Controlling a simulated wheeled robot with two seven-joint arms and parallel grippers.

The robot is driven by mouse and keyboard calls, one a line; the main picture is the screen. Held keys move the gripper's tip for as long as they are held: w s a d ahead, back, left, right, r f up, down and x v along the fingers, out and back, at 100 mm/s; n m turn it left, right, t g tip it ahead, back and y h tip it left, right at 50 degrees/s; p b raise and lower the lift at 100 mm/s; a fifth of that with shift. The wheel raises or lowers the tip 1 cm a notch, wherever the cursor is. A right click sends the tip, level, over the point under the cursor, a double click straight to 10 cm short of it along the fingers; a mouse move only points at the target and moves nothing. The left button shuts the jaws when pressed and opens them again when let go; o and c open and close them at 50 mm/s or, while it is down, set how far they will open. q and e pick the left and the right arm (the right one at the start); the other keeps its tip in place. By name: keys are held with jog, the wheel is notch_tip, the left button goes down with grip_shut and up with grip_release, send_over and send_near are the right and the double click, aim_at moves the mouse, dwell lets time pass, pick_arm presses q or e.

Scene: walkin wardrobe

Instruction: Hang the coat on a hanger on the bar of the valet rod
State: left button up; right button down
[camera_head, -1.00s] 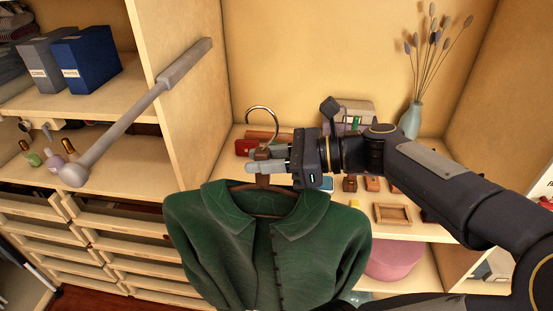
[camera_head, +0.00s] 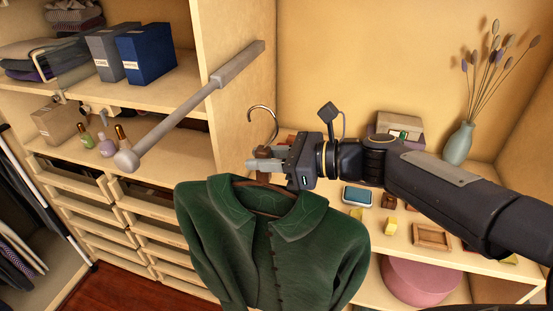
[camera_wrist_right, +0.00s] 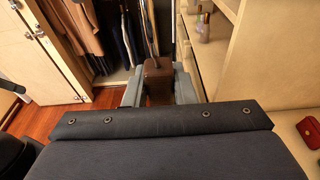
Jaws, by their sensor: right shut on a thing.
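The dark green coat (camera_head: 265,245) hangs on a brown wooden hanger with a metal hook (camera_head: 262,112). My right gripper (camera_head: 262,164) is shut on the hanger's neck, just below the hook. In the right wrist view the hanger's brown block (camera_wrist_right: 157,80) sits between the two grey fingers. The valet rod (camera_head: 190,105) is a grey bar sticking out from the wooden side panel, with a round knob at its near end. The hook is to the right of the rod and apart from it. My left gripper is not in view.
Shelves at left hold a grey box (camera_head: 107,55), a blue box (camera_head: 148,54) and small bottles (camera_head: 105,145). Drawers (camera_head: 140,208) lie below.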

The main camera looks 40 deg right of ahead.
jog(key=shift+r+b+x, duration=0.2)
jog(key=shift+b+x, duration=0.6)
jog(key=shift+x, duration=2.2)
jog(key=shift+r+b+x, duration=0.2)
jog(key=shift+b+x, duration=0.6)
jog(key=shift+x, duration=2.2)
jog(key=shift+r+b+x, duration=0.2)
jog(key=shift+b+x, duration=0.6)
jog(key=shift+x, duration=2.2)
jog(key=shift+w+f, duration=0.1)
jog(key=shift+f, duration=0.2)
